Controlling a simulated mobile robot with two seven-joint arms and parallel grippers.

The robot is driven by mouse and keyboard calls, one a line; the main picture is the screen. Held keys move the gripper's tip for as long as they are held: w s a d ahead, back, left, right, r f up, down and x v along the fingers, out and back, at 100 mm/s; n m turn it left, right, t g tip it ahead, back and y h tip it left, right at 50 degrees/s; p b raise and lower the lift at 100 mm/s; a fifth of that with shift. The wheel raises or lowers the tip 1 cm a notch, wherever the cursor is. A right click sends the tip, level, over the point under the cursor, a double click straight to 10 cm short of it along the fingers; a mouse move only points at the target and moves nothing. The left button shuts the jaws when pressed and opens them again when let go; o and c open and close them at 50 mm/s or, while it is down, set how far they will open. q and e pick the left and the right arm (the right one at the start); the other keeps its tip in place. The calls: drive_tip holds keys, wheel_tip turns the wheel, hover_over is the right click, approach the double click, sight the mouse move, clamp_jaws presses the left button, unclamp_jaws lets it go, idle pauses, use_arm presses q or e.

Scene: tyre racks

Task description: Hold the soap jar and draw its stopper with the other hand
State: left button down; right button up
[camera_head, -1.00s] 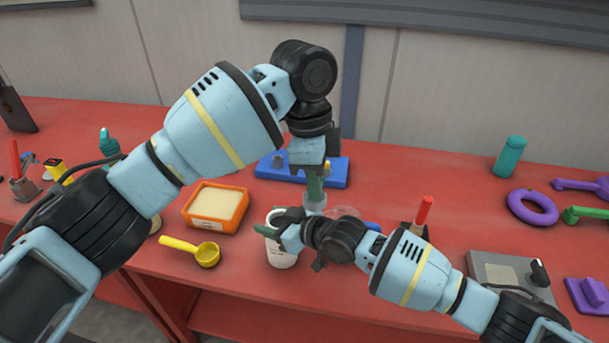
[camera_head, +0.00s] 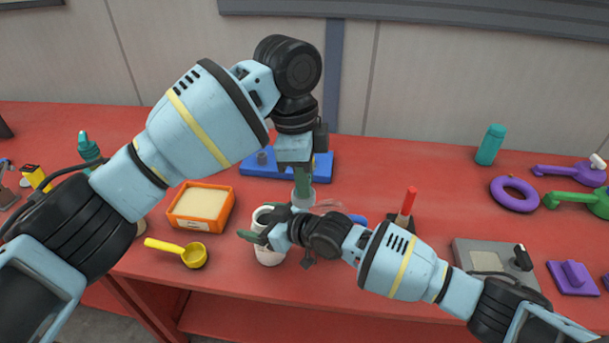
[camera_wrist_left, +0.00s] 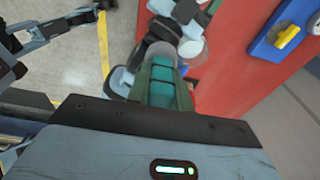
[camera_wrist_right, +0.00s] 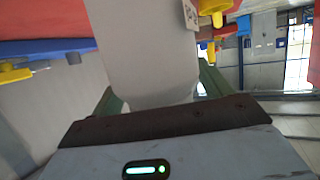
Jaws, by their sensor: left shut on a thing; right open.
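The soap jar (camera_head: 270,257) is a white tub at the table's front edge, upright, its top partly visible. In the right wrist view its pale wall (camera_wrist_right: 150,50) fills the space between the green fingers. My right gripper (camera_head: 262,232) is open around the jar. My left gripper (camera_head: 303,185) points down, just behind and right of the jar. It is shut on a see-through, greyish thing that looks like the stopper (camera_head: 306,197), apart from the jar's mouth. In the left wrist view a teal-tinted part of it (camera_wrist_left: 163,88) shows between the fingers.
An orange tray (camera_head: 180,219) and yellow scoop (camera_head: 192,256) lie left of the jar. A blue base (camera_head: 322,166) is behind my left gripper. A red-handled tool (camera_head: 407,203), grey box (camera_head: 470,250) and purple ring (camera_head: 530,204) are to the right.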

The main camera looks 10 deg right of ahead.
drive_tip(key=v, duration=1.2)
